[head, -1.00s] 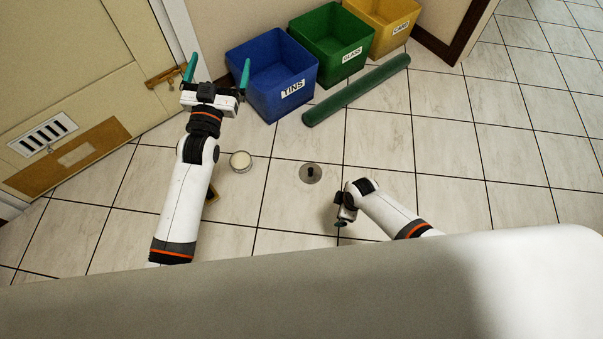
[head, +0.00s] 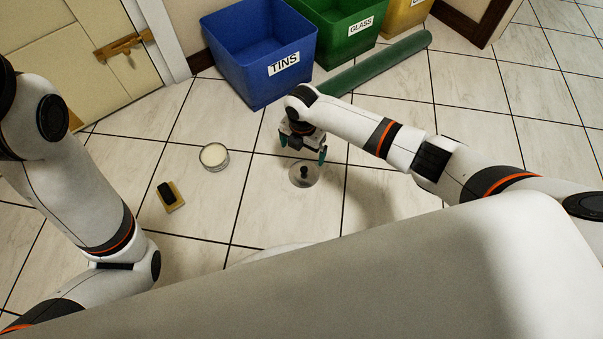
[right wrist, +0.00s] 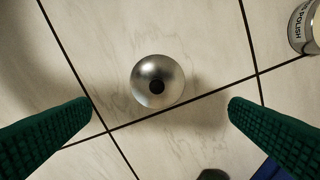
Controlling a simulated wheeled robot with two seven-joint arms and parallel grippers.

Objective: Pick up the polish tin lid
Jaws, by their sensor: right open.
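The lid is a round silver disc with a black knob in its middle (head: 291,180); it lies flat on the tiled floor and shows whole in the right wrist view (right wrist: 145,74). My right gripper (head: 303,149) points down above the lid, with its two green fingers apart and nothing between them. In the right wrist view the gripper (right wrist: 160,104) has a finger on either side, and the lid appears between and slightly beyond the tips, apart from both. The open polish tin (head: 214,156), with pale contents, stands left of the lid. My left gripper is out of view.
A blue TINS bin (head: 255,70) and a green GLASS bin (head: 340,37) stand behind, beside a partly visible yellow bin (head: 407,15). A green roll (head: 375,65) lies before them. A wooden block with a black top (head: 176,206) lies front left. Floor around the lid is clear.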

